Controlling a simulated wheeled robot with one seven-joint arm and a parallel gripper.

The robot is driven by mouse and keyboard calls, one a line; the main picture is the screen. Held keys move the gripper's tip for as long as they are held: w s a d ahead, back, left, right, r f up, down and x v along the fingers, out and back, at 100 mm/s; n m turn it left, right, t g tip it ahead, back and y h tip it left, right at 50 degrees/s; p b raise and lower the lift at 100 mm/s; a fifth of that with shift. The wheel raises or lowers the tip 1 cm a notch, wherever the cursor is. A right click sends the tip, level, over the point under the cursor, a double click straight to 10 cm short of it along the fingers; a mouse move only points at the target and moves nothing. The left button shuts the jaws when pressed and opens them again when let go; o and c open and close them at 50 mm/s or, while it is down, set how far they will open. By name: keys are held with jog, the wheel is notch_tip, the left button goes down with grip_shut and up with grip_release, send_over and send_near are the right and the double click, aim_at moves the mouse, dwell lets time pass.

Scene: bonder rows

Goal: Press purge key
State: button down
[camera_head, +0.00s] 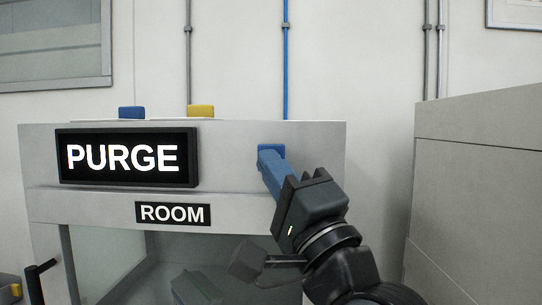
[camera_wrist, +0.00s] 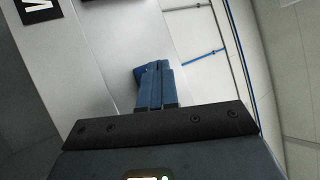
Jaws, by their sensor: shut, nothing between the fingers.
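The machine front (camera_head: 240,160) carries a lit black display (camera_head: 125,158) reading PURGE. To its right on the same panel is a blue key (camera_head: 276,148), mostly hidden behind my fingers. My gripper (camera_head: 266,158) is shut and empty, its blue fingertips at the key. In the wrist view my gripper (camera_wrist: 154,66) has its two fingers together, and the blue key (camera_wrist: 138,74) shows just behind and left of the tips. I cannot tell whether the tips touch it or whether it is pushed in.
A ROOM label (camera_head: 172,213) sits below the display, above a glass-fronted chamber (camera_head: 110,255). A blue block (camera_head: 131,112) and a yellow block (camera_head: 200,111) show at the machine's top edge. A large grey cabinet (camera_head: 485,190) stands to the right of my arm.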

jog(key=shift+s, duration=0.5)
jog(key=s+p, duration=0.3)
jog(key=s, duration=0.2)
jog(key=shift+a, duration=0.1)
dwell(0.6)
